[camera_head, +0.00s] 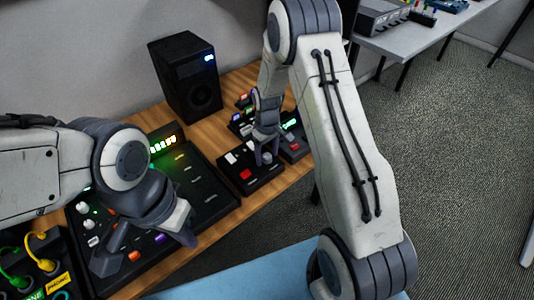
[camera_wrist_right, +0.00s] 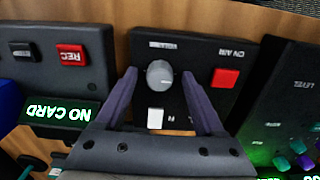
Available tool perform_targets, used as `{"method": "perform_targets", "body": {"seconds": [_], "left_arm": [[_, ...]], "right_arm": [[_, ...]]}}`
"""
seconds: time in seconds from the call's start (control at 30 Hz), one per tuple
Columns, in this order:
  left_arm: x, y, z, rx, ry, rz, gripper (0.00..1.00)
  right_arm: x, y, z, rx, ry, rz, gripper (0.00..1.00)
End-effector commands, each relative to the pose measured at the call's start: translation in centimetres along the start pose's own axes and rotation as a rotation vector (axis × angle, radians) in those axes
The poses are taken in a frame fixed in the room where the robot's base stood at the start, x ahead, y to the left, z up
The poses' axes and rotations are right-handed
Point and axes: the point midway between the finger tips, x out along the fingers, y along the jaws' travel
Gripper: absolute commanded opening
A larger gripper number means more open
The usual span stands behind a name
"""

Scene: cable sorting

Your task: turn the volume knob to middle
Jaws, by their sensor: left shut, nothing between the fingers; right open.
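The volume knob (camera_wrist_right: 160,74) is a round grey knob on a black box (camera_wrist_right: 200,52), with an upside-down VOLUME label beside it. My right gripper (camera_wrist_right: 158,78) is open, pointing down at the box, with one finger on each side of the knob and visible gaps between them. Its pointer mark is too small to make out. In the head view the right gripper (camera_head: 267,160) is over the same box (camera_head: 262,178). My left gripper (camera_head: 150,232) is shut and empty, above the mixer (camera_head: 200,165) at the lower left.
The box also has a red ON AIR button (camera_wrist_right: 225,78) and a white switch (camera_wrist_right: 155,117). A recorder with a red REC button (camera_wrist_right: 71,55) stands close by. A black speaker (camera_head: 185,78) stands behind on the wooden desk (camera_head: 285,185). Cabled panels sit at lower left.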

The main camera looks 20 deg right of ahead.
Motion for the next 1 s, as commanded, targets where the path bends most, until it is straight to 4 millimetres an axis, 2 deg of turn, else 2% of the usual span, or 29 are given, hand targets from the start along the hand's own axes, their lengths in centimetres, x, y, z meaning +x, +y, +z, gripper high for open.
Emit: {"method": "perform_targets", "body": {"seconds": [0.17,0.23,0.37,0.73,1.0], "left_arm": [[0.01,0.0,0.0,0.0,0.0,0.0,0.0],[0.01,0.0,0.0,0.0,0.0,0.0,0.0],[0.01,0.0,0.0,0.0,0.0,0.0,0.0],[-0.09,0.01,0.0,0.0,0.0,0.0,0.0],[-0.38,0.03,-0.02,0.0,0.0,0.0,0.0]], "right_arm": [[0.01,0.0,-0.01,0.0,0.0,0.0,0.71],[0.0,0.0,-0.01,0.0,0.0,0.0,0.52],[-0.01,-0.01,0.0,0.0,0.0,0.0,0.02],[-0.05,-0.04,0.01,0.042,-0.001,-0.001,0.0],[-0.08,-0.05,0.01,0.208,-0.002,-0.001,0.0]]}}
